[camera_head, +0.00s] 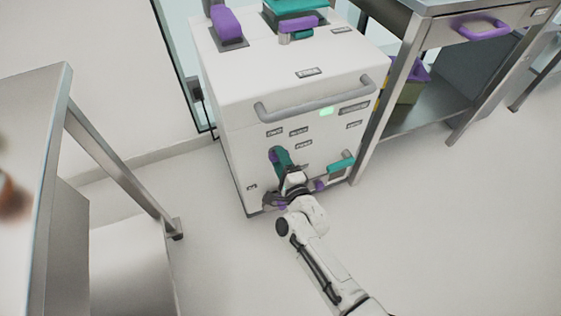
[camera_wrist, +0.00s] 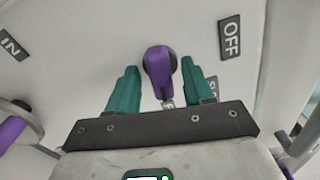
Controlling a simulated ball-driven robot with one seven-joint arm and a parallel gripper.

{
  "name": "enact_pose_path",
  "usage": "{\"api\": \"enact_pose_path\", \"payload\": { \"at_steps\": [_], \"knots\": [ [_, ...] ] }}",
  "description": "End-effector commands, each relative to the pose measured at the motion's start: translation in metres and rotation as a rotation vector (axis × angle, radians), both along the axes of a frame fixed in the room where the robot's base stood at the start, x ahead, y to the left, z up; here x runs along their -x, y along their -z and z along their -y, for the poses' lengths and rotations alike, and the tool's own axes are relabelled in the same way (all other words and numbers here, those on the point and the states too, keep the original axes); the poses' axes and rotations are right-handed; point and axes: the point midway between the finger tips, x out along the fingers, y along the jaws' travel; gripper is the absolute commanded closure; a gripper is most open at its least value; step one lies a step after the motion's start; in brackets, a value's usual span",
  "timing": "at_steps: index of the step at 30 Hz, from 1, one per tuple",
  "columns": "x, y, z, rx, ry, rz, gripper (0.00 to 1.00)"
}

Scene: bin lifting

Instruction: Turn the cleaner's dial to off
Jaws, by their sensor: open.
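The cleaner (camera_head: 235,145) is a white cabinet in the middle of the head view. Its dial is a purple lever-shaped knob on a dark round base; in the wrist view the dial (camera_wrist: 160,67) is upper centre, its handle pointing down. The OFF label (camera_wrist: 230,38) is to the upper right of the dial. My gripper (camera_wrist: 159,73) is open, with one teal finger on each side of the dial's handle and a visible gap on both sides. In the head view my gripper (camera_head: 280,158) is at the front panel and partly hides the dial.
A grey bar handle (camera_head: 315,100) and a lit green display (camera_head: 326,112) are above on the front. A teal handle (camera_head: 341,163) is to the right. A metal table (camera_head: 50,110) stands left, a bench (camera_head: 415,40) right. The floor in front is clear.

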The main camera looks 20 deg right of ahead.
Motion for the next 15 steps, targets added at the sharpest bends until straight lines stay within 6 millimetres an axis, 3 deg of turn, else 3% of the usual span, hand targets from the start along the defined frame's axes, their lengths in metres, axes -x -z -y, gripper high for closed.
{"api": "enact_pose_path", "payload": {
  "at_steps": [8,15],
  "knots": [
    [-0.0011,-0.0001,0.0001,0.000,0.000,-0.001,0.49],
    [-0.0010,-0.0001,0.0000,0.000,0.000,-0.001,0.72]
  ]
}}
